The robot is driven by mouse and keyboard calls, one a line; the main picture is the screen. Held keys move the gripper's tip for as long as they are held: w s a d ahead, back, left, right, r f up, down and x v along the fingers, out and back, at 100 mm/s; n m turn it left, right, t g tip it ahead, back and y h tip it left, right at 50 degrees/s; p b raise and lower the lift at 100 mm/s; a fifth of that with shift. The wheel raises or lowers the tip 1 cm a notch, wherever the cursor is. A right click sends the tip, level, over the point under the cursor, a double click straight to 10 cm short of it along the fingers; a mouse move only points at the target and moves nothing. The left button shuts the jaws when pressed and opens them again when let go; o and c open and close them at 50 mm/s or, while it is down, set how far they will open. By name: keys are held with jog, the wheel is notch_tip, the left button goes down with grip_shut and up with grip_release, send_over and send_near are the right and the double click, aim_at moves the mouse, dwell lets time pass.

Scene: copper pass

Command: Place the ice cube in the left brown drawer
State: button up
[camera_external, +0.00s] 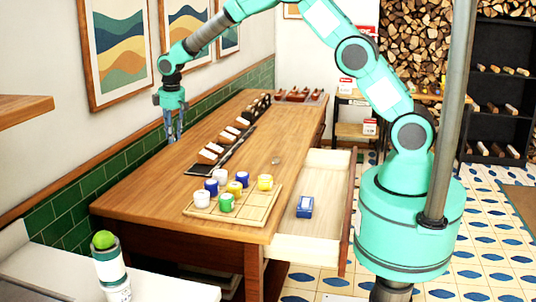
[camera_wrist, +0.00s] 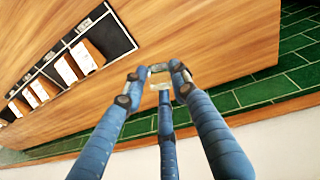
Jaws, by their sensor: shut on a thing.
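My gripper (camera_external: 174,140) is over the far-left edge of the brown table, near the green-tiled wall. In the wrist view, its blue fingers (camera_wrist: 160,80) are closed together around a small clear ice cube (camera_wrist: 159,77) at their tips. The cube is partly hidden by the fingers and cannot be made out in the external view. An open drawer (camera_external: 322,192) with a pale interior and brown front sticks out from the right side of the table, far right of my gripper.
A wooden board (camera_external: 257,212) with several white, blue, green and yellow pieces stands on the near table end. A black tray (camera_wrist: 105,38) with wood-and-white blocks lies along the table. A small round grey object (camera_external: 276,160) sits near the middle. The tabletop's right half is mostly clear.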

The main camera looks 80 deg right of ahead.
jog(key=s+a+b, duration=0.4)
jog(key=s+a, duration=0.8)
jog(key=s+d+f+m+p, duration=0.1)
jog(key=s+d+f, duration=0.3)
jog(key=s+d, duration=0.4)
jog(key=s+d+f+p, duration=0.2)
jog(key=s+d+f, duration=0.2)
jog(key=s+d, duration=0.4)
jog(key=s+d+f+m+p, duration=0.1)
jog(key=s+d+f, duration=0.4)
jog(key=s+d, duration=0.3)
jog(key=shift+d+m+p, duration=0.3)
jog(key=shift+d+p, duration=0.05)
jog(key=shift+d, duration=0.25)
jog(key=s+d+f, duration=0.2)
jog(key=s+f, duration=0.1)
jog(key=s, duration=0.4)
jog(key=s+d+f, duration=0.1)
jog(key=s+f, duration=0.1)
jog(key=s, duration=0.4)
jog(key=n+y+b, duration=0.1)
jog(key=n+b, duration=0.3)
jog(key=n, duration=0.2)
send_over(323, 220)
notch_tip(323, 220, down, 8)
jog(key=shift+r, duration=0.25)
jog(key=shift+f+b, duration=1.85)
jog(key=shift+f, duration=1.1)
